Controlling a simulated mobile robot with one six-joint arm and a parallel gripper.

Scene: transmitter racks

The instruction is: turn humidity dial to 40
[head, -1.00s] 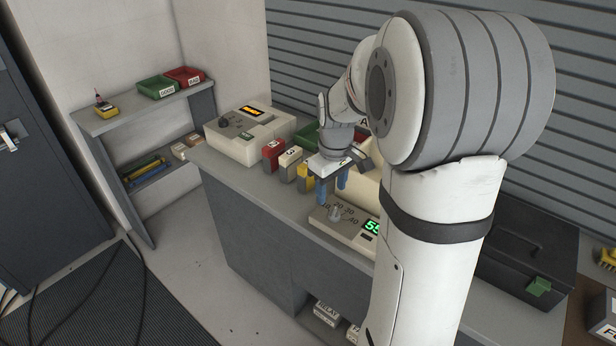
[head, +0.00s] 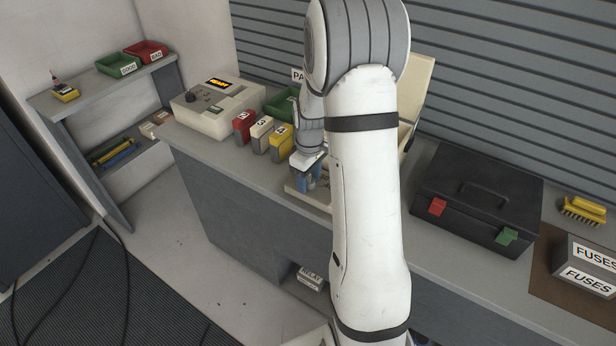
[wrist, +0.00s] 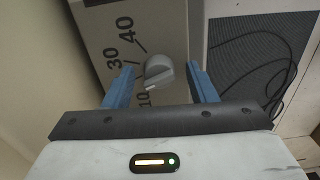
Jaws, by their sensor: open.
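The humidity dial (wrist: 160,73) is a grey knob on a beige panel (wrist: 85,12) in the wrist view. The marks 10, 30 and 40 show beside it; the 20 is not readable. The knob sits between the two blue fingers of my gripper (wrist: 160,88), which is open, with a gap on both sides. I cannot tell how far down the fingers reach around it. In the head view my gripper (head: 309,180) is low over the beige dial box (head: 292,188), which my arm mostly hides, along with its display.
Red, white and yellow numbered blocks (head: 262,135) stand left of my gripper. A beige device with a lit display (head: 218,112) is further left. A shelf (head: 60,98) stands at the left wall.

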